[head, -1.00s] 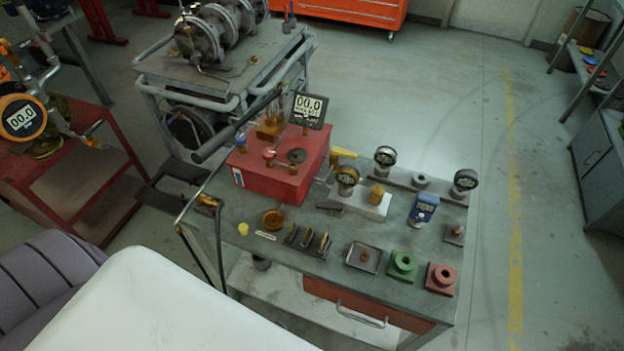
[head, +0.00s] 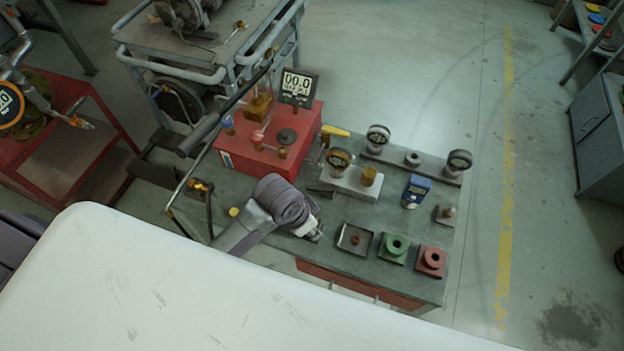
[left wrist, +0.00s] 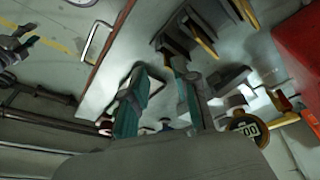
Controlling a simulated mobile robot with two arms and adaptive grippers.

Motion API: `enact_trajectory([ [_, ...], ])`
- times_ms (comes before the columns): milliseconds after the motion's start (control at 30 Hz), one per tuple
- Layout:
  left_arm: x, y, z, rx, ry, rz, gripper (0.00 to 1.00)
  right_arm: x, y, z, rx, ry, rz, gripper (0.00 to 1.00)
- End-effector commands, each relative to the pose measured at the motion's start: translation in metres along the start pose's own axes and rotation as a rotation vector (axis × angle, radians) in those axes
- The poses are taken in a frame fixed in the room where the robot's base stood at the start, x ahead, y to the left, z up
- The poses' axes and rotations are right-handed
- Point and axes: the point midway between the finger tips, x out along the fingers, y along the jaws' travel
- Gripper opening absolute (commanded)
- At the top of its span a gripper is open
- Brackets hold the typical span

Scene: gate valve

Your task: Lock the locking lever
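I cannot tell for certain which part is the locking lever. A yellow-handled lever (head: 335,131) shows beside the red box, behind a gauge block (head: 352,181). My left gripper (head: 313,231) is over the front of the bench, left of a square tray, and my wrist hides the small parts below it. In the left wrist view, its two teal fingers (left wrist: 161,95) are spread apart with nothing seen held between them. The yellow lever is farther back than the gripper in the head view. My right gripper is in neither view.
The grey bench (head: 395,221) carries a red box (head: 262,160) with a display, the square tray (head: 354,239), a green block (head: 393,248), a red block (head: 430,261) and a blue meter (head: 416,191). A grey cart (head: 215,62) stands behind. Open floor lies to the right.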

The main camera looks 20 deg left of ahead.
Motion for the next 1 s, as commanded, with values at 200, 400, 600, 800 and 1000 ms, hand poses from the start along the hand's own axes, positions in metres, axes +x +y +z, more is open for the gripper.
enact_trajectory([
  [200,-0.011,-0.017,-0.053,0.251,-0.046,0.036,0.29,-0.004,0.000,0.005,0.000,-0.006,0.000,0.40],
  [400,-0.039,-0.060,-0.094,0.513,-0.176,0.048,0.29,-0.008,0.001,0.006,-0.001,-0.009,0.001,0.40],
  [600,-0.069,-0.099,-0.111,0.631,-0.278,0.048,0.29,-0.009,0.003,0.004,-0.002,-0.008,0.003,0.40],
  [800,-0.073,-0.109,-0.113,0.656,-0.309,0.052,0.29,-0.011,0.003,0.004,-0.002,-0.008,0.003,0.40],
  [1000,-0.046,-0.110,-0.104,0.654,-0.310,0.054,0.29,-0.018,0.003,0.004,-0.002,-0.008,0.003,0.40],
])
